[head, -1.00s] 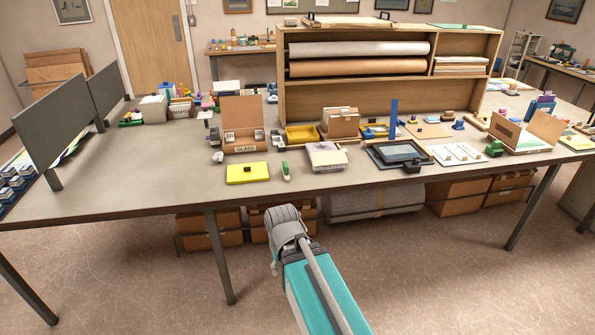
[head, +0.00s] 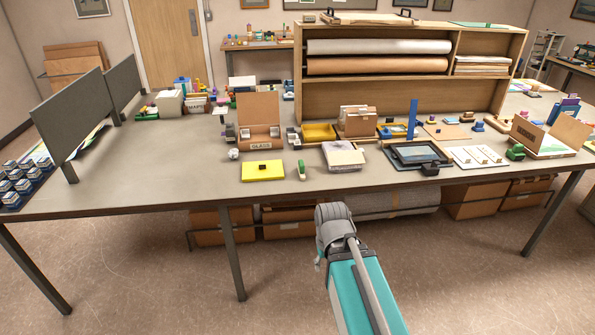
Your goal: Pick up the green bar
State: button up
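A small upright-looking green bar (head: 301,169) with a pale part stands near the front edge of the long grey table (head: 215,185). It is between a yellow flat box and a clear-topped pale stack. My arm reaches up from the bottom of the head view, below and in front of the table edge, apart from the bar. Its rounded grey joint is the furthest part that shows. The fingers of my gripper do not show.
The yellow box (head: 263,171) is left of the bar, and the pale stack (head: 343,155) right of it. Behind stand an open brown "GLASS" box (head: 259,120) and a wooden shelf unit (head: 400,95). Grey dividers (head: 70,117) stand at left.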

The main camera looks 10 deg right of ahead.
aim_at(300, 165)
jog(key=z, duration=0.1)
jog(key=i, duration=1)
jog(key=u, duration=0.1)
